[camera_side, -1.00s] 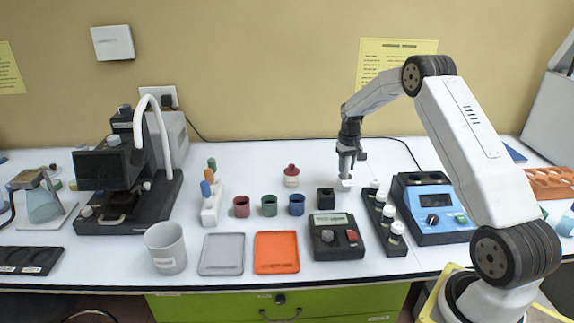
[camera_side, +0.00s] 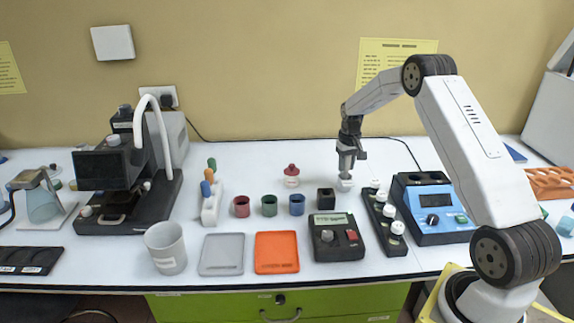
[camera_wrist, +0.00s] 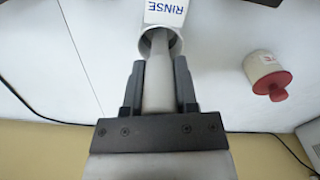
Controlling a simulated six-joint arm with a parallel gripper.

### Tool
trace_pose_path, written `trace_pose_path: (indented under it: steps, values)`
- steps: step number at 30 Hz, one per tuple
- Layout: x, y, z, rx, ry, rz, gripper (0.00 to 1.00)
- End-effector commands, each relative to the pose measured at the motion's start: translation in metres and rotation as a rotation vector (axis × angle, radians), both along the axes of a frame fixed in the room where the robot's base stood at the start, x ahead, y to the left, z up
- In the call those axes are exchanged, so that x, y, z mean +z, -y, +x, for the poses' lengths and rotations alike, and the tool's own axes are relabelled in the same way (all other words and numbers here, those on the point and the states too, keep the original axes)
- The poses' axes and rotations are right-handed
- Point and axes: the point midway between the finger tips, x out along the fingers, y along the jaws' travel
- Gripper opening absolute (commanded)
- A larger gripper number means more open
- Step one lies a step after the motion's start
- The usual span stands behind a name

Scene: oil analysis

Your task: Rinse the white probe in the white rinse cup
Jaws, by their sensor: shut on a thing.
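The white rinse cup (camera_wrist: 165,14), lettered RINSE, is at the top of the wrist view with its mouth facing the camera. The white probe (camera_wrist: 158,92) is held upright between the two dark fingers of my gripper (camera_wrist: 158,68), which is shut on it. The probe's far end passes inside the cup's rim, and its tip is hidden in the cup. In the side view my gripper (camera_side: 347,165) is directly above the small white cup (camera_side: 345,184) at the back right of the table. I cannot tell how deep the probe reaches.
A red-capped bottle (camera_side: 291,176) stands left of the cup, and a black block (camera_side: 326,199) stands in front. A black vial rack (camera_side: 384,222) and a blue instrument (camera_side: 434,210) are close on the right. The table behind the cup is mostly clear.

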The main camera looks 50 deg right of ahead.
Motion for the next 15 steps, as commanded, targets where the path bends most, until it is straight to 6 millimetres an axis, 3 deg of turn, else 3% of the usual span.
trace_pose_path:
  steps: [15]
  values:
    - [0.025,0.000,0.000,0.000,0.001,0.000,0.00]
